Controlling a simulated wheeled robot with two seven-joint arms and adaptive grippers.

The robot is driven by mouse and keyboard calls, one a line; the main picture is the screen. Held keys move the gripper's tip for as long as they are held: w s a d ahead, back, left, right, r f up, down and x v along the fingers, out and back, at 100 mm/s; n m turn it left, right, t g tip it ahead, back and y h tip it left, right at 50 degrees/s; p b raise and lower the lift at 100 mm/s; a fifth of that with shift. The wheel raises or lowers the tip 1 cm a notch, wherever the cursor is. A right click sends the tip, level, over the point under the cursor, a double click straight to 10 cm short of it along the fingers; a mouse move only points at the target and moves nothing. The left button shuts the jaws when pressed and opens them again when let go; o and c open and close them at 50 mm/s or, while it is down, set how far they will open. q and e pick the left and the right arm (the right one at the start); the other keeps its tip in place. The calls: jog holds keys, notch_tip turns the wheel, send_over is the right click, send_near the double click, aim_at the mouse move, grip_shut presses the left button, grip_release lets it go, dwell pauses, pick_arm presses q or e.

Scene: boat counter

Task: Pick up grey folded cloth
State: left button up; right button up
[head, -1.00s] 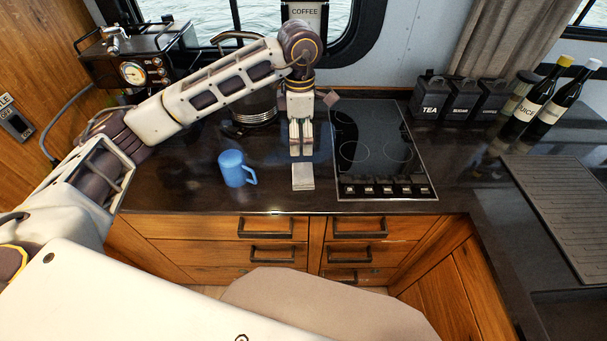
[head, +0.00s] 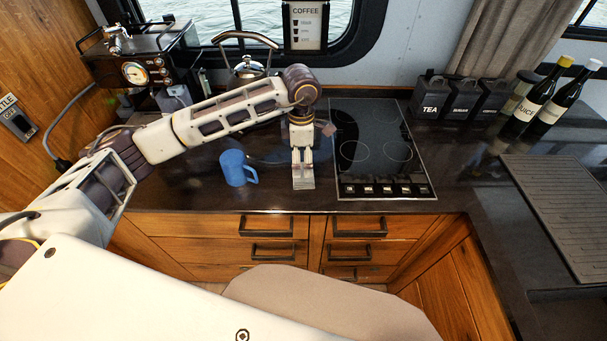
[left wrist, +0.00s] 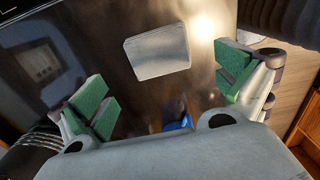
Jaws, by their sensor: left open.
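The grey folded cloth (head: 303,183) lies flat on the dark counter, left of the cooktop, partly covered by my gripper in the head view. In the left wrist view the cloth (left wrist: 158,52) shows whole as a pale, flat rectangle. My left gripper (head: 302,170) points down over the cloth. In the left wrist view its green-padded fingers (left wrist: 165,88) are spread wide, with the cloth between and beyond them, and nothing is held. My right gripper is not in view.
A blue mug (head: 236,168) stands on the counter just left of the cloth. A black cooktop (head: 376,150) is close on the right. A kettle (head: 247,68) stands behind my arm. The counter's front edge is close in front of the cloth.

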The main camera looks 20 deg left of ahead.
aim_at(303, 173)
pick_arm(q)
jog(key=shift+f, duration=0.15)
jog(key=shift+d+f+p, duration=0.2)
jog(key=shift+f+p, duration=0.2)
jog(key=shift+f, duration=0.4)
jog(key=shift+d+f+p, duration=0.1)
jog(key=shift+f+p, duration=0.2)
jog(key=shift+f, duration=1.5)
jog(key=shift+c, duration=0.9)
jog(key=c, duration=0.8)
jog(key=shift+r, duration=0.1)
